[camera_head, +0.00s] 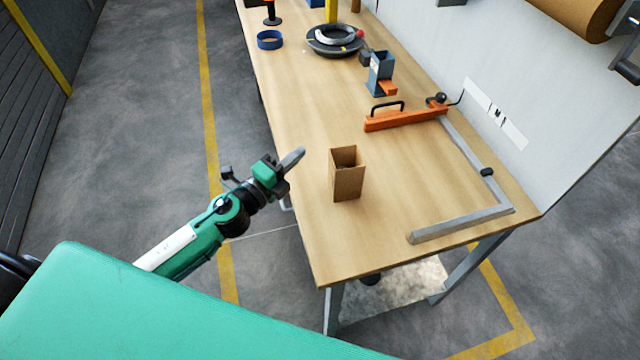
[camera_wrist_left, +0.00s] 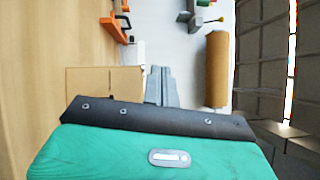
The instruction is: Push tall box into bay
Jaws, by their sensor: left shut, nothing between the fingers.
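The tall box (camera_head: 347,176) is an open-topped brown cardboard box standing upright on the wooden table (camera_head: 300,110), near its left edge. My left gripper (camera_head: 297,156) is shut and empty, just left of the box, with a visible gap between them. In the left wrist view the box (camera_wrist_left: 104,80) is partly hidden behind the gripper body, and the shut fingers (camera_wrist_left: 161,86) show beside it. The bay seems to be the grey L-shaped rail (camera_head: 465,222) with the orange clamp bar (camera_head: 405,118), right of the box. My right gripper is not in view.
A blue-grey dispenser (camera_head: 380,75), a dark round turntable (camera_head: 334,40) and a blue ring (camera_head: 270,40) stand farther back on the table. A white wall panel (camera_head: 480,60) borders its right side. The tabletop between box and rail is clear.

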